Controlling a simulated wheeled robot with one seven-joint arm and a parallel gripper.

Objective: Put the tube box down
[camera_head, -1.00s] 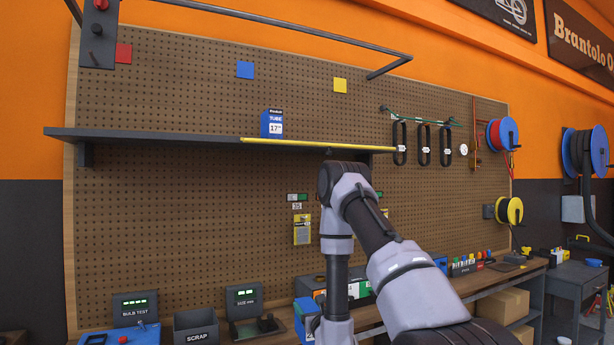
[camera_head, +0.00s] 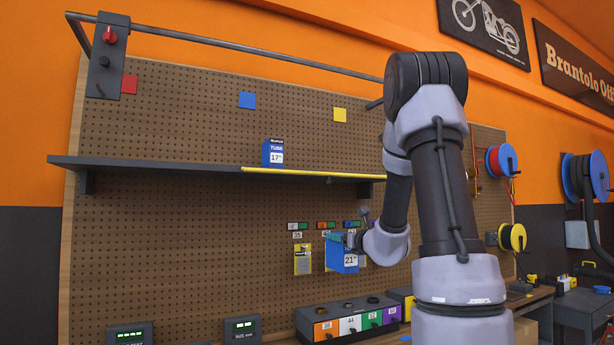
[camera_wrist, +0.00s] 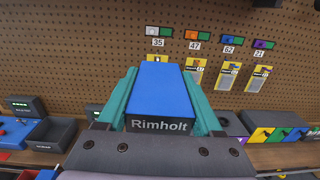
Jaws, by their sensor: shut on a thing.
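A blue tube box marked 21" (camera_head: 343,258) is held in my gripper (camera_head: 345,242), in the air in front of the pegboard and below the shelf. In the wrist view the same box (camera_wrist: 160,95) shows its blue top and a dark end reading "Rimholt". The teal fingers of my gripper (camera_wrist: 161,98) press on both its sides. A second blue tube box marked 17" (camera_head: 273,153) stands upright on the dark shelf (camera_head: 150,165), near the left end of the shelf's yellow edge strip.
Bare shelf lies on both sides of the 17" box. A rail (camera_head: 250,50) runs above the shelf. Tags and yellow packets (camera_head: 303,258) hang on the pegboard. A row of coloured bins (camera_head: 350,322) stands on the bench below.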

